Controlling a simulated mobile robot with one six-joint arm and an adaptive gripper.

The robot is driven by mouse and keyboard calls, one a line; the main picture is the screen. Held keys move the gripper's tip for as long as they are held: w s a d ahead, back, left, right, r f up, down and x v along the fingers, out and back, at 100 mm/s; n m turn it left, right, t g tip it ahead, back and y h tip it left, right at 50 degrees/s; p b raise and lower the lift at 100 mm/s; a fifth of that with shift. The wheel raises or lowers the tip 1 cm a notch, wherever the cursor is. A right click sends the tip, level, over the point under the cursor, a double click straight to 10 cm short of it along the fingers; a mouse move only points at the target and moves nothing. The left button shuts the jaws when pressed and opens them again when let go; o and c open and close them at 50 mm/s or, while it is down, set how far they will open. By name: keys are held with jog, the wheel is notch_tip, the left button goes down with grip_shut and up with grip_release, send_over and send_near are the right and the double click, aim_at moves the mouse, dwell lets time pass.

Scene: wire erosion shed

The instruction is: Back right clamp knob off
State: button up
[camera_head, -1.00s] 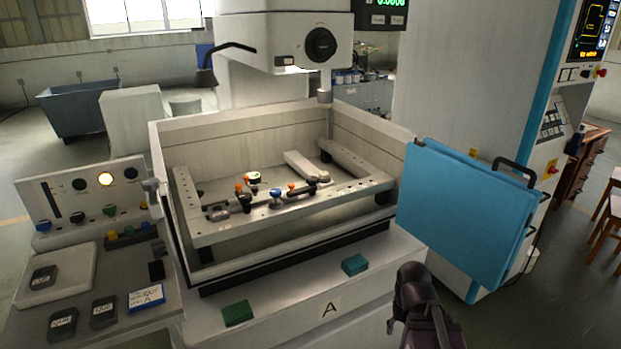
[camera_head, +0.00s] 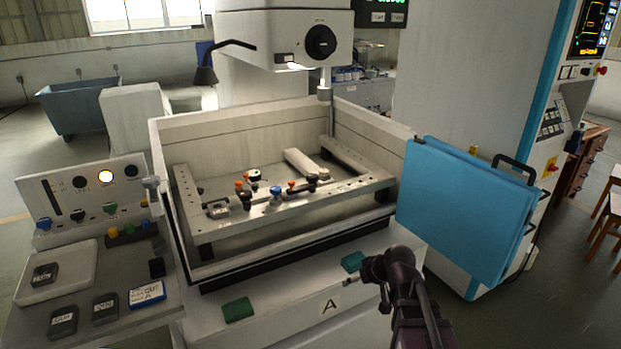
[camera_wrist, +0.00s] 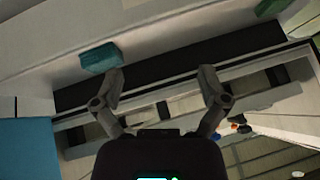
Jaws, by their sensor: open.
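Small clamp knobs stand on the pale work frame (camera_head: 224,230) inside the open tank in the head view. They include a black knob (camera_head: 312,179) at the right, an orange knob (camera_head: 291,186) beside it, a blue knob (camera_head: 276,191) in the middle and an orange knob (camera_head: 240,185) at the left. Which one is the back right clamp knob I cannot tell for sure. My gripper (camera_head: 374,285) is open and empty, in front of the tank near its front ledge. In the wrist view my gripper (camera_wrist: 162,82) shows its fingers spread, with small coloured knobs (camera_wrist: 238,126) beyond the right finger.
The tank walls (camera_head: 245,125) surround the frame, and the machine head (camera_head: 284,40) hangs above. A blue panel (camera_head: 465,210) stands at the right. A teal block (camera_head: 354,262) and a green block (camera_head: 238,309) lie on the front ledge. A control console (camera_head: 85,205) is at the left.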

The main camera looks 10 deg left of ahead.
jog(key=w+a+r+n+t+y, duration=0.2)
jog(key=w+a+r+t+y, duration=0.25)
jog(key=w+a+r, duration=0.4)
jog(key=m+t+h, duration=0.2)
jog(key=t, duration=0.5)
send_near(314, 180)
jog(key=shift+v, duration=0.95)
jog(key=shift+w+d+f, duration=0.1)
jog(key=shift+d+f, duration=0.05)
jog(key=x, duration=1.3)
jog(key=shift+w+a, duration=0.25)
jog(key=shift+w, duration=0.05)
